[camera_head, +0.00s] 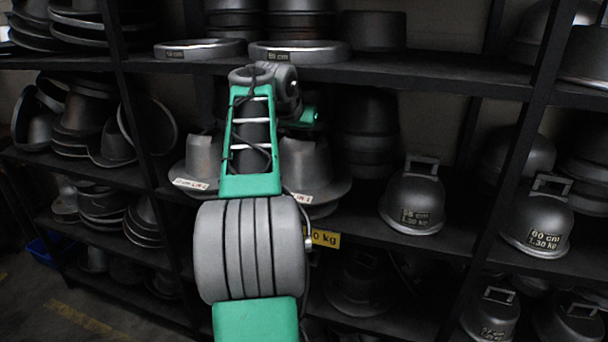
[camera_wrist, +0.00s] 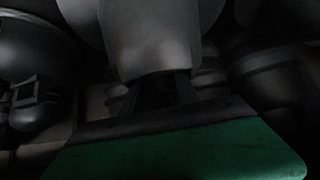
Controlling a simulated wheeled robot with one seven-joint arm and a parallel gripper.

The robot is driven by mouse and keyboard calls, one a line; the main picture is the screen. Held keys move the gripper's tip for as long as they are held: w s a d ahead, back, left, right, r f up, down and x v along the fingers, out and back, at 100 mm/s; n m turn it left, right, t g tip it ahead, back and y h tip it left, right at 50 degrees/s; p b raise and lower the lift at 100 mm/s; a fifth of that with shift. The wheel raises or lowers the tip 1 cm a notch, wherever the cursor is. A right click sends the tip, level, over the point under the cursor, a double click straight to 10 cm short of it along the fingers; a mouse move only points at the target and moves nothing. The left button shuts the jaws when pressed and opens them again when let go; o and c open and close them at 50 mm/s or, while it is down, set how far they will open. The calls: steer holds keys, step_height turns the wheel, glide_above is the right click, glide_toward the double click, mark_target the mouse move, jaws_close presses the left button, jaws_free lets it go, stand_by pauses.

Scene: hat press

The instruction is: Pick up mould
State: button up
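Several dark metal hat moulds stand on the shelves in the head view. Two with top handles and labels are the mould on the middle shelf (camera_head: 415,205) and another farther right (camera_head: 540,222). Brimmed grey moulds, one at the left (camera_head: 203,160) and one at the right (camera_head: 318,172), stand partly hidden behind my arm. My gripper is hidden by the arm in the head view. In the dark wrist view, my gripper (camera_wrist: 158,92) is close to a smooth grey mould (camera_wrist: 150,35). I cannot tell whether the fingers touch it or how far apart they are.
The black shelf rack has an upper shelf (camera_head: 440,72) above the middle moulds and uprights (camera_head: 537,95) on the right. Ring-shaped pieces (camera_head: 318,52) lie on the upper shelf. A yellow weight label (camera_head: 325,238) shows beside my arm. Stacked moulds crowd the left bays.

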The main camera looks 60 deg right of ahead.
jaws_close()
stand_by(1.1)
steer(key=shift+r, duration=0.3)
